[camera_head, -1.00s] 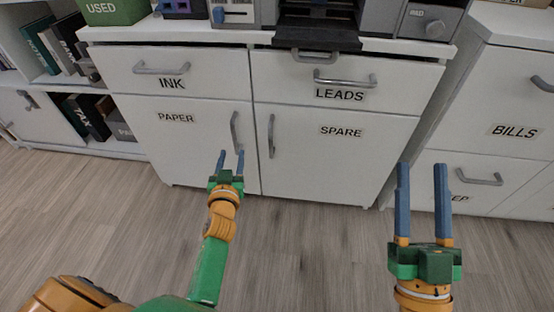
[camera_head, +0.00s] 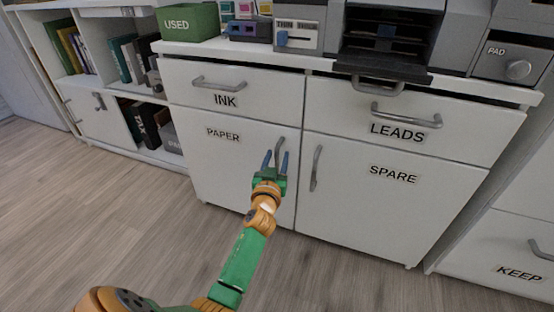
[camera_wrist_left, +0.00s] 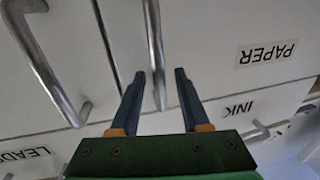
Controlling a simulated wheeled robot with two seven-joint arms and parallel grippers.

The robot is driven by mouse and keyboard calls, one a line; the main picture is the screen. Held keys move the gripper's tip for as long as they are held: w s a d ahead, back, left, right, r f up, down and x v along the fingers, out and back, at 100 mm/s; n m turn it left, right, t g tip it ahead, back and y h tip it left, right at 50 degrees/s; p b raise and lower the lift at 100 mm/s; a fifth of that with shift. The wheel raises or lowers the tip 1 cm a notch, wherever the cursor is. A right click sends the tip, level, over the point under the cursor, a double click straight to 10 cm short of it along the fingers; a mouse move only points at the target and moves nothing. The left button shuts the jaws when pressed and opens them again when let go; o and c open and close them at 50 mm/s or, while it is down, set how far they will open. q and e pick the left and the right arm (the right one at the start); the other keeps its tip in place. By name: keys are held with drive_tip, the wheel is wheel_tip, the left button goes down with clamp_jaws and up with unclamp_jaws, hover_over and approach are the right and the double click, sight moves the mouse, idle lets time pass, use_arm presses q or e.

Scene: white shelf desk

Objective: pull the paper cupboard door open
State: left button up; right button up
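The paper cupboard door (camera_head: 225,165) is shut, with the label PAPER on its upper left and a vertical grey bar handle (camera_head: 278,150) near its right edge. My left gripper (camera_head: 274,162) is at this handle, its blue fingers on either side of it. In the left wrist view the open fingers (camera_wrist_left: 160,90) also show, with the paper door's handle (camera_wrist_left: 154,45) running down between them. Gaps show on both sides, so the fingers do not grip it. My right gripper is out of view.
The spare door (camera_head: 385,205) with its own vertical handle (camera_head: 316,168) is close on the right. The INK drawer (camera_head: 235,90) and LEADS drawer (camera_head: 410,118) are above. Open shelves with books (camera_head: 145,125) stand at left. The wooden floor (camera_head: 130,220) in front is clear.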

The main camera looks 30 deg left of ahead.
use_arm(q)
clamp_jaws()
idle(1.2)
